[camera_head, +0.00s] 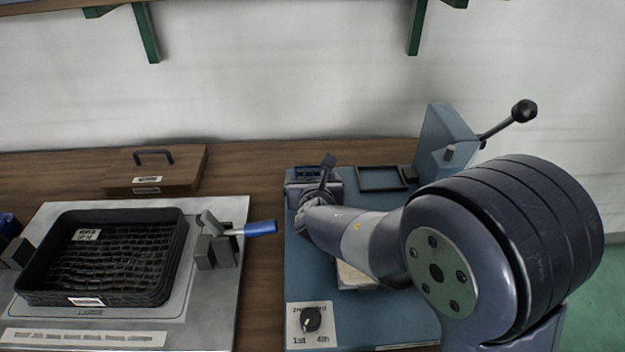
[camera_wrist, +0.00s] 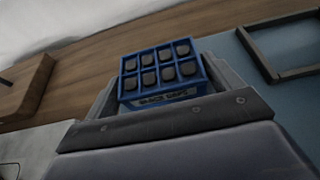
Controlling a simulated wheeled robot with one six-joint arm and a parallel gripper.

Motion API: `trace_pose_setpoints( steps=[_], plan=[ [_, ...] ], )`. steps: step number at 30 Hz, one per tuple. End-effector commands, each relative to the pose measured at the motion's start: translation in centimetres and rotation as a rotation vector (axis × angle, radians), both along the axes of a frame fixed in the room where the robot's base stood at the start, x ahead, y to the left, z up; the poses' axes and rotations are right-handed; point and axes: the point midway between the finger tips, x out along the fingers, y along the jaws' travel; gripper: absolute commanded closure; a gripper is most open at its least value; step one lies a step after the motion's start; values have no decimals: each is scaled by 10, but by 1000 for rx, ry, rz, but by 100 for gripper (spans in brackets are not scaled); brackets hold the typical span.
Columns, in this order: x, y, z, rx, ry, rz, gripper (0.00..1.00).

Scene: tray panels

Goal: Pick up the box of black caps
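The box of black caps (camera_wrist: 160,97) is a small blue box with rows of round black caps and a label on its front. It is at the middle of the wrist view and shows partly in the head view (camera_head: 304,172), at the back left of the blue panel. My gripper (camera_wrist: 165,80) reaches toward the box, with one grey finger close along each side of it. I cannot tell whether the fingers touch the box or stand slightly apart. In the head view my arm and wrist hide part of that spot.
A black crate (camera_head: 86,299) sits on the grey panel at the left, beside a blue-handled clamp (camera_head: 240,232). A wooden lid (camera_head: 180,175) lies behind. An empty dark frame (camera_head: 381,189) and a lever device (camera_head: 447,140) stand right of the box. A knob (camera_head: 311,319) is in front.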

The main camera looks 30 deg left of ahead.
Motion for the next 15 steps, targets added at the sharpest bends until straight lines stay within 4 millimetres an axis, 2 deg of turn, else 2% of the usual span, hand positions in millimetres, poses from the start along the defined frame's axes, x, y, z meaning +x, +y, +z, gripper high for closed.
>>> trace_pose_setpoints(
  steps=[1,12,15],
  plan=[
    [0,0,0,0,0,0,17],
    [0,0,0,0,-1,0,46],
    [0,0,0,0,-1,0,46]
  ],
)
